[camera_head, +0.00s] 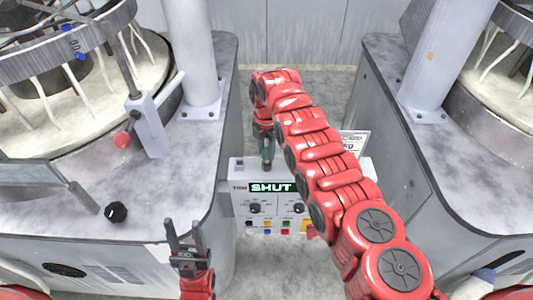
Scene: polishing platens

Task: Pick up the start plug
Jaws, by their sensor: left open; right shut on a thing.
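My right arm reaches in from the lower right, and its gripper (266,148) points down at the top edge of the control box (228,201). It is shut on a small dark piece with a green tint, which I take to be the start plug (267,156). The fingers hide most of it, and I cannot tell whether it still touches the box. The box's display reads "SHUT". My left gripper (186,242) is open and empty at the lower left, in front of the left machine's edge.
Polishing machines stand at left (60,190) and right (450,160), with a narrow floor gap between. A black knob (116,212) and a red-balled lever (122,140) are on the left machine. A white sign (354,142) stands behind my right arm. The box carries knobs and coloured buttons.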

